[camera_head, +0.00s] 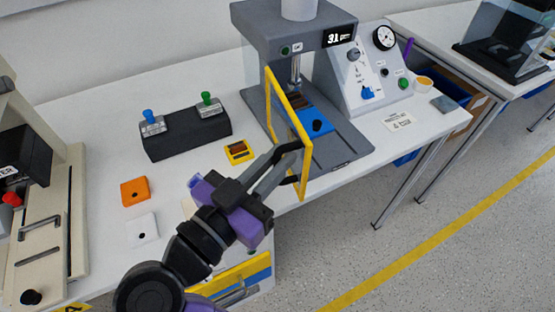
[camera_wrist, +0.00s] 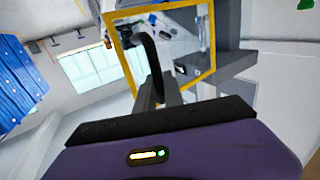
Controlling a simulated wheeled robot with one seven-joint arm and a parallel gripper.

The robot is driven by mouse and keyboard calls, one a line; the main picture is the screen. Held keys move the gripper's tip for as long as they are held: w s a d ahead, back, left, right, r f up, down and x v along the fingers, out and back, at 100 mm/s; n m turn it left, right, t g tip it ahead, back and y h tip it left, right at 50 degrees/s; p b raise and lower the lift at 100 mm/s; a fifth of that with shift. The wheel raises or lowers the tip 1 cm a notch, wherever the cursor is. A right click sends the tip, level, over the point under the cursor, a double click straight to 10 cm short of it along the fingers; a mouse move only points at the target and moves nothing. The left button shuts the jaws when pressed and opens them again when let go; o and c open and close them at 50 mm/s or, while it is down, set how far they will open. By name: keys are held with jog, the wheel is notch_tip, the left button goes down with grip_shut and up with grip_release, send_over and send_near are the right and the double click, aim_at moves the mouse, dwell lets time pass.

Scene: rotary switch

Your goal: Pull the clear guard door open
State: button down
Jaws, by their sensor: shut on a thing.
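The clear guard door has a yellow frame (camera_head: 287,104) and stands out at an angle from the front of the grey press (camera_head: 290,33). In the wrist view its yellow frame (camera_wrist: 213,42) fills the upper middle, and the room shows through the clear pane. A black bow handle (camera_head: 290,147) sits on the door; it also shows in the wrist view (camera_wrist: 151,52). My gripper (camera_head: 281,160) is shut on this handle, reaching from the lower left. In the wrist view the fingers (camera_wrist: 160,88) meet at the handle's near end. The exact finger contact is partly hidden.
A blue block with a black knob (camera_head: 317,126) lies on the press base. A sloped panel (camera_head: 368,70) with a dial and knobs stands to its right. A black switch box (camera_head: 187,135), a yellow block (camera_head: 239,151) and an orange plate (camera_head: 135,192) lie left on the white table.

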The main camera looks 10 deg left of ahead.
jog(key=shift+w+a, duration=0.1)
jog(key=shift+a, duration=0.05)
dwell(0.3)
jog(key=c, duration=1.7)
grip_release()
jog(key=shift+c, duration=0.2)
jog(key=v, duration=0.7)
jog(key=shift+s+a, duration=0.2)
jog(key=shift+s, duration=0.1)
